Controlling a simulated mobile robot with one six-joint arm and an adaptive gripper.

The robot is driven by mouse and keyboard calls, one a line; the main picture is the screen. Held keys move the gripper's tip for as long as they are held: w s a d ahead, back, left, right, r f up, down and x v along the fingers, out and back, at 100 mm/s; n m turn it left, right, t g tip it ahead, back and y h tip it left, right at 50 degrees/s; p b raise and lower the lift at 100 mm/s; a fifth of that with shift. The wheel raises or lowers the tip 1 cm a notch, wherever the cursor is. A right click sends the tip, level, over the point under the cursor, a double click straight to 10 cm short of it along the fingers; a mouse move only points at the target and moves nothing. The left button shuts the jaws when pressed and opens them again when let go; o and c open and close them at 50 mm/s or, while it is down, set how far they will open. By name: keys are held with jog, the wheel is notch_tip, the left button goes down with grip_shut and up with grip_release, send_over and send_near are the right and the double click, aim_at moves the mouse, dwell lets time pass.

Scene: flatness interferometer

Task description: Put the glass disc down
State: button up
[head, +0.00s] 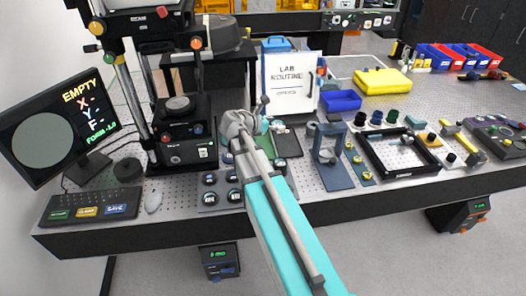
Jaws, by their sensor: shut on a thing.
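My arm reaches from the bottom of the head view to the middle of the bench. My gripper (258,116) is at its far end, mostly hidden behind my grey wrist, and is shut on the glass disc. Only a small pale green patch shows beside the wrist; I cannot tell whether it is the disc. The interferometer (182,132) stands to the left of my wrist, with a dark round stage on it. The monitor (62,122) at the far left reads EMPTY.
A blue stand (331,160) and a black square frame (402,168) are right of my arm. A white Lab Routine sign (290,84) and a blue bin (341,100) stand behind.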

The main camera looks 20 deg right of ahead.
jog(key=shift+n+t, duration=0.8)
jog(key=shift+t, duration=0.1)
jog(key=a+f+b, duration=0.1)
jog(key=a+f, duration=0.1)
jog(key=s+a+f+b, duration=0.1)
jog(key=a+f+b, duration=0.1)
jog(key=s+a+f+b, duration=0.1)
jog(key=f+b, duration=0.1)
jog(key=shift+a+f, duration=0.1)
jog(key=shift+a, duration=0.3)
jog(key=shift+w, duration=0.1)
jog(key=shift+y, duration=0.3)
jog(key=w+d+f+b, duration=0.1)
jog(key=w+f+b, duration=0.1)
jog(key=w, duration=0.1)
jog(key=w+d+f+b, duration=0.1)
jog(key=w+f+b, duration=0.2)
jog(key=w, duration=0.1)
jog(key=w+d+f+b, duration=0.2)
jog(key=w+b, duration=0.1)
jog(key=w, duration=0.1)
jog(key=shift+f, duration=0.4)
jog(key=shift+w+d+f+b, duration=0.2)
jog(key=shift+w+f+b, duration=0.4)
jog(key=shift+w, duration=0.05)
